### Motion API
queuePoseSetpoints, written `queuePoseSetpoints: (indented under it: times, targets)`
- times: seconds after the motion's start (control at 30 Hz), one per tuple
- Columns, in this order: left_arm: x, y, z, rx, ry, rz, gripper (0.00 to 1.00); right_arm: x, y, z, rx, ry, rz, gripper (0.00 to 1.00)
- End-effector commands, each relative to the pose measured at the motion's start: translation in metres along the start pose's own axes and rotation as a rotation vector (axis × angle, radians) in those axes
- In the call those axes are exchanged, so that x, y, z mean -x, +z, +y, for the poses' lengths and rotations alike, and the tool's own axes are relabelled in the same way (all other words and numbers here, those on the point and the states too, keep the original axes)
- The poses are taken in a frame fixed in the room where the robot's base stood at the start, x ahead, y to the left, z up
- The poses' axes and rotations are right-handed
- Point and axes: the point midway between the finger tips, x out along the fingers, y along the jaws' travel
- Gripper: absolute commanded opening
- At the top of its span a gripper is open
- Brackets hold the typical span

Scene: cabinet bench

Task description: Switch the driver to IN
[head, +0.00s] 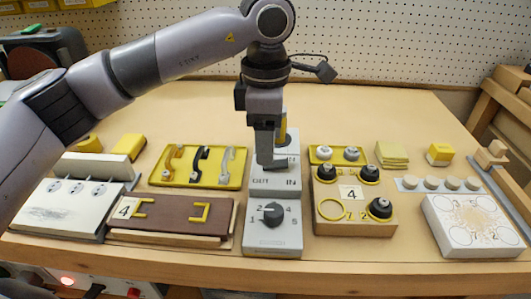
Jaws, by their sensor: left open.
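A grey block (287,189) stands mid-bench with short dark lettering at the left and right of its top; the right mark looks like IN. A yellow part (290,137) shows at its back, partly behind my gripper. My left gripper (271,164) points down over this block, open, with nothing seen between its fingers. It hides the middle of the block, so I cannot tell which way the driver is set or whether the fingers touch it. My right gripper is out of view.
In front is a grey block with a black rotary knob (272,214). To the left are a yellow tray (220,183) of handles and a brown board (171,220). To the right is a wooden block (325,211) with dark knobs. The bench behind is clear.

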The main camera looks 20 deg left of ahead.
Motion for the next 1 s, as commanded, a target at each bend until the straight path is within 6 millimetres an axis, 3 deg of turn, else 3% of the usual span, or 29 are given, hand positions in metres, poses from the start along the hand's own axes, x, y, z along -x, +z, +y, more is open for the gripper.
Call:
queuePoseSetpoints:
  times: [0.2, 0.53, 0.57, 0.7, 1.0]
  targets:
    - [-0.026, 0.000, -0.001, 0.000, -0.001, -0.001, 0.49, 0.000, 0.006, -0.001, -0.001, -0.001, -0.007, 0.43]
    - [-0.031, 0.001, -0.001, -0.001, -0.001, -0.003, 0.49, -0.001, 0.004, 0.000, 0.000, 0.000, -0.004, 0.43]
    - [-0.031, 0.001, -0.001, -0.001, -0.001, -0.003, 0.42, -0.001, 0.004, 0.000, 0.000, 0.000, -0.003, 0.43]
    - [-0.031, 0.001, -0.001, -0.001, -0.001, -0.003, 0.00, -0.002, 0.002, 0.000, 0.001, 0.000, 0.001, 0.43]
    - [-0.025, 0.005, -0.001, -0.004, -0.003, 0.076, 0.00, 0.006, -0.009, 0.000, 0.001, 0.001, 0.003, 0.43]
